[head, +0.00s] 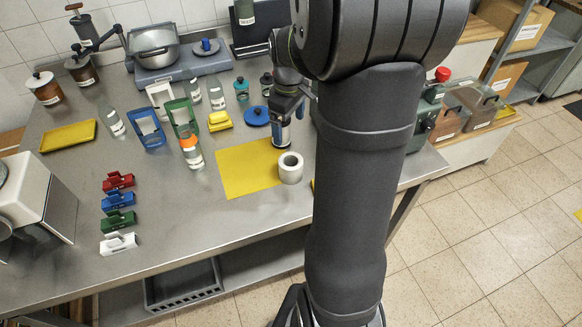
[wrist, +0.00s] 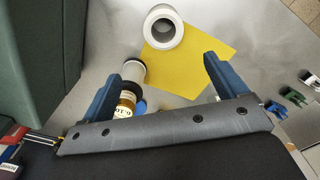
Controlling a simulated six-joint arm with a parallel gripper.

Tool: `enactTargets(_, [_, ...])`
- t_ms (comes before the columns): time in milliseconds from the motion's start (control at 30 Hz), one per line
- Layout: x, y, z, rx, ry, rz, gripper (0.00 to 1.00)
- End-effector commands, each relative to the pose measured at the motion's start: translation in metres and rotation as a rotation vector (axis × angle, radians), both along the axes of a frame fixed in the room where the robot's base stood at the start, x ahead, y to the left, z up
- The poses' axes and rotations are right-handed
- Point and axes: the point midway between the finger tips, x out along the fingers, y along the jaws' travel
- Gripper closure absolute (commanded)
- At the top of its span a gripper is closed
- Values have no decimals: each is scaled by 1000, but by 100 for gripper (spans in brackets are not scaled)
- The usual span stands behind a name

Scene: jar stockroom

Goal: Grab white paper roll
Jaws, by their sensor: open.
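The white paper roll (head: 290,176) stands upright at the right front edge of the yellow mat (head: 242,170), its round hole facing up. In the wrist view the roll (wrist: 149,28) shows at the top centre, beyond the fingertips and apart from them. My gripper (head: 287,110) is above the table behind the roll in the head view. In the wrist view its two blue fingers (wrist: 160,68) are spread wide with nothing held between them. A jar with amber contents (wrist: 127,103) shows close by the left finger, partly hidden by it.
A pale cylinder with a dark top (wrist: 130,72) stands close to the left finger in the wrist view. A blue-lidded pot (head: 256,116) and a yellow block (head: 220,121) are left of the gripper. An orange-topped jar (head: 191,152) stands left of the mat. The mat's middle is clear.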

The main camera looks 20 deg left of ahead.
Motion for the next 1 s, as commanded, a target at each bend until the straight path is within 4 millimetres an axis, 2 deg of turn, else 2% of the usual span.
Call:
enactTargets(400, [-1, -1, -89, -2, 7, -4, 10])
enactTargets(500, [-1, -1, -102, -1, 6, -4, 10])
enactTargets(767, [-4, -4, -121, -2, 7, -5, 10])
enactTargets(1000, [-10, -9, -154, -2, 7, -5, 10])
